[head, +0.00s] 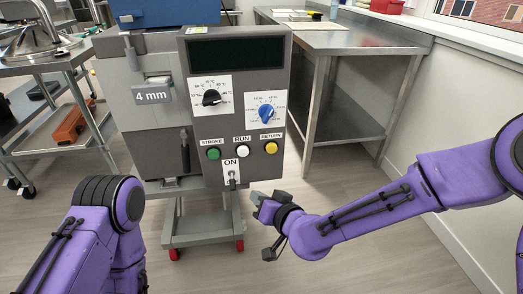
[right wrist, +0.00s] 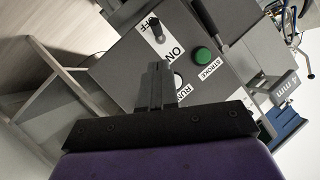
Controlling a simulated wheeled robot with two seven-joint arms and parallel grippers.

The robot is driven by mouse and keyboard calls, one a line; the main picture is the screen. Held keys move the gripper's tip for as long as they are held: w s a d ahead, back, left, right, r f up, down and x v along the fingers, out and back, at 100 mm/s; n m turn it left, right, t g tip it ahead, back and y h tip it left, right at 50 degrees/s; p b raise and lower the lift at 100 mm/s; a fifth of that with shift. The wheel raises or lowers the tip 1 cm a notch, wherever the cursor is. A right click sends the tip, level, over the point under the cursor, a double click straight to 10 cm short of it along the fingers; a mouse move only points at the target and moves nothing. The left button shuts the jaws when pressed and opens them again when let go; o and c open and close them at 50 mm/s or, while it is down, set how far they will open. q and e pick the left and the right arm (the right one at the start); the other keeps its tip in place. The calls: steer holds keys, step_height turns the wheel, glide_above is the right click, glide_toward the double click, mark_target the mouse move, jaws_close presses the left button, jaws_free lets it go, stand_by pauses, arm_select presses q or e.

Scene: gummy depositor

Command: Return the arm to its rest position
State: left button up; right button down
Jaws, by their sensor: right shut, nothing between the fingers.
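My right arm reaches in from the right in the head view. Its gripper (head: 262,203) is just below and right of the depositor's control panel (head: 225,110), in front of the machine. In the right wrist view its fingers (right wrist: 154,82) are together with nothing between them, pointing toward the panel; they overlap the panel in that picture, and contact cannot be told. My left arm shows at the lower left of the head view, but its gripper is out of sight.
The panel has a small lever (head: 232,181) under the ON label, green (head: 213,153), white (head: 243,152) and yellow (head: 271,148) buttons, and dials. A steel table (head: 345,43) stands behind right, a cart (head: 50,65) at left.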

steer(key=s+d+f+m+g+h, duration=0.1)
steer(key=s+d+f+m+h, duration=0.25)
steer(key=d+f, duration=0.45)
steer(key=s+d+f+m+g+h, duration=0.1)
steer(key=s+d+f+m+h, duration=0.25)
steer(key=d+f, duration=0.5)
steer(key=s+d+f+g+h, duration=0.2)
steer(key=s+d+f, duration=0.25)
steer(key=s, duration=0.35)
steer(key=s+d+f+g+h, duration=0.1)
steer(key=s+d+f+g, duration=0.1)
steer(key=s+d+f, duration=0.35)
steer(key=s+d+f+g+h, duration=0.2)
steer(key=s+d, duration=0.4)
steer(key=s, duration=0.4)
step_height(320, 180, up, 16)
steer(key=p, duration=1.6)
steer(key=shift+w+f, duration=0.2)
